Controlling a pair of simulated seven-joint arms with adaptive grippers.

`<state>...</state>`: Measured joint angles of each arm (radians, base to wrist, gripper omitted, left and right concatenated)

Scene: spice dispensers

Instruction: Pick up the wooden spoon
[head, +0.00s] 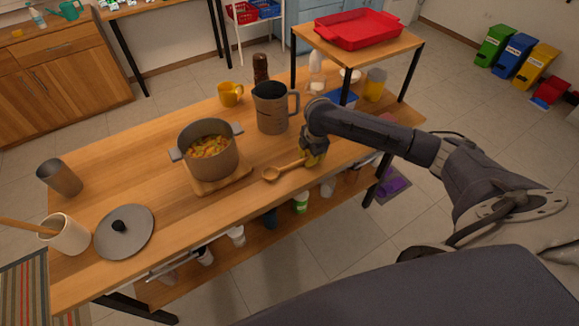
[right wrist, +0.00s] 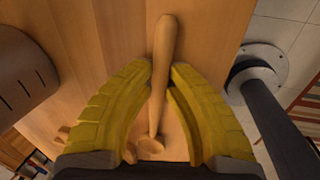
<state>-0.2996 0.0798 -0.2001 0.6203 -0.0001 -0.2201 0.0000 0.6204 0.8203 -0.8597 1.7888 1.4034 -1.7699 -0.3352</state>
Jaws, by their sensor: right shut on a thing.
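The wooden spoon (head: 272,173) is at the table's front edge, right of the pot, with its bowl pointing left. My right gripper (head: 314,158) is shut on its handle and hides part of it in the head view. In the right wrist view the spoon (right wrist: 158,105) runs between the yellow fingers of my gripper (right wrist: 163,72), with the handle end past the fingertips and the bowl near the palm. I cannot tell whether the spoon touches the tabletop. My left gripper is not in view.
A pot of food (head: 210,150) stands on a wooden board, left of the spoon. A grey pitcher (head: 271,108) stands behind. A pot lid (head: 124,232) and a white crock (head: 65,232) with a wooden handle are at the left. A small raised table (head: 390,48) is at the back right.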

